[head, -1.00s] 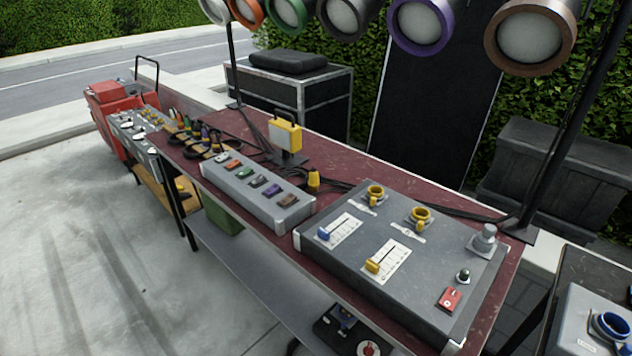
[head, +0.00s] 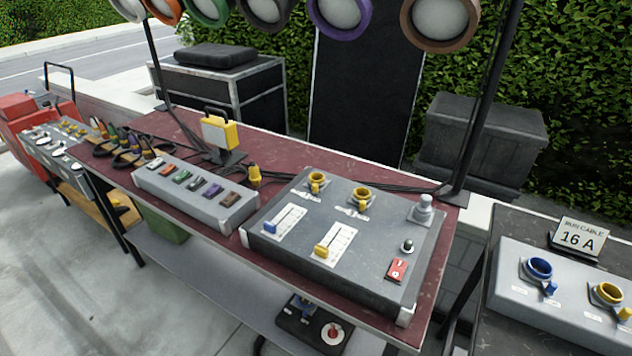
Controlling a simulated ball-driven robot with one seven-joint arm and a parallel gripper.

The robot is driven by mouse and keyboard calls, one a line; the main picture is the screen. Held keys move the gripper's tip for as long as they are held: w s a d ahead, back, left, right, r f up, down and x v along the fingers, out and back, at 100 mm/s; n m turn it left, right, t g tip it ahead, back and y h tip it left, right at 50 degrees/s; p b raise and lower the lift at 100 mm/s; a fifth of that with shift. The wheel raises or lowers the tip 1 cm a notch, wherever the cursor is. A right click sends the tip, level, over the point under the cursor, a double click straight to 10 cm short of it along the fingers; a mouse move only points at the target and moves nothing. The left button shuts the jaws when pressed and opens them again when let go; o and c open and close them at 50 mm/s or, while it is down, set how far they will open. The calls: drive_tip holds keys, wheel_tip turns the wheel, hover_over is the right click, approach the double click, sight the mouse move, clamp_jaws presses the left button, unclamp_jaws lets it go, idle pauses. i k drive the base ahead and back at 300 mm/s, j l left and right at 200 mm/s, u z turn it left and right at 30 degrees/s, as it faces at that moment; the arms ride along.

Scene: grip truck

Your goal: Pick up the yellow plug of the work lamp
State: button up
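The yellow work lamp (head: 219,132) stands on the dark red tabletop (head: 345,155), behind the grey switch box. A yellow plug (head: 254,175) stands on the table to the right of the lamp, at the right rear of the switch box. Black cable lies around it and runs right along the back of the table. My gripper does not show in the head view.
A grey control box (head: 345,235) with sliders and yellow sockets covers the table's right part. The switch box (head: 195,195) sits left of it. Stage lamps (head: 340,15) hang above on poles. A second table at right carries a box with blue and yellow sockets (head: 565,290).

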sight(254, 175)
drive_tip(key=i+j, duration=0.15)
drive_tip(key=j, duration=0.25)
drive_tip(key=i+j+z, duration=0.1)
drive_tip(key=j, duration=0.25)
drive_tip(key=i+j, duration=0.15)
drive_tip(key=j, duration=0.25)
drive_tip(key=z, duration=0.05)
